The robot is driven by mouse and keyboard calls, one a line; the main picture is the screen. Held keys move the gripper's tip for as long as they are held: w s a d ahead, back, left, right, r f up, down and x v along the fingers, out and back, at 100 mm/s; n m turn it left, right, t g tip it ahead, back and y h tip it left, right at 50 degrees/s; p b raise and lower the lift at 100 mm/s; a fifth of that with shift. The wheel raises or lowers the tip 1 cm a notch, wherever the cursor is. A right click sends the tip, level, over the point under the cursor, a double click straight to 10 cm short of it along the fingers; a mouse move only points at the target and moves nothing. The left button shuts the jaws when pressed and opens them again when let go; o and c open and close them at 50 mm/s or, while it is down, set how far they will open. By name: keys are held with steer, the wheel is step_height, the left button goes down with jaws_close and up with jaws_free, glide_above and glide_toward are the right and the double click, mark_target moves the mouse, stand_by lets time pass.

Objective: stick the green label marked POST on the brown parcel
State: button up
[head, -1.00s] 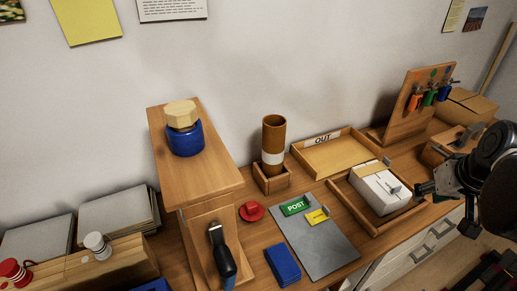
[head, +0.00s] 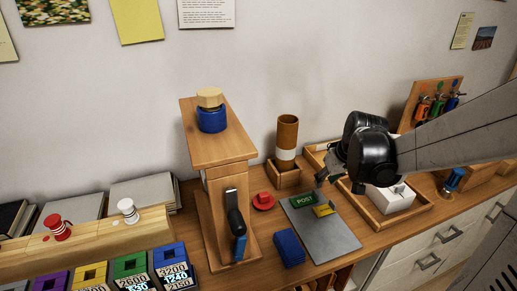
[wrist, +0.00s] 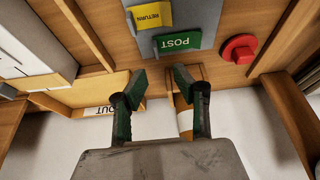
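The green POST label (head: 304,199) lies on a grey sheet, and its lettering reads clearly in the wrist view (wrist: 178,42). A yellow label (head: 324,210), marked RETURN in the wrist view (wrist: 152,15), lies beside it. My gripper (wrist: 160,78) is open and empty, its two fingers apart with the green label ahead of their tips. In the head view my gripper (head: 326,177) hangs near the far side of the grey sheet. I cannot make out a brown parcel now; my arm covers the area where a brown cardboard box showed earlier.
A brown tube with a white band (head: 287,137) stands in a wooden holder close to my gripper. A red knob (head: 263,200) and blue pads (head: 288,248) flank the grey sheet (head: 328,245). A white box (head: 393,199) sits in a wooden tray partly behind my arm.

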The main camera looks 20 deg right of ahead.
glide_above(316, 192)
steer(key=s, duration=0.3)
steer(key=f, duration=0.5)
steer(key=shift+w+a+b, duration=0.2)
steer(key=shift+a+b, duration=0.05)
steer(key=shift+b, duration=0.05)
steer(key=shift+w+d+x, duration=0.1)
steer(key=shift+d+x, duration=0.1)
steer(key=shift+x, duration=0.7)
steer(key=shift+w+d+x, duration=0.15)
steer(key=shift+x, duration=0.8)
steer(key=shift+w+f, duration=0.25)
steer(key=shift+f, duration=0.35)
steer(key=shift+c, duration=0.3)
jaws_close()
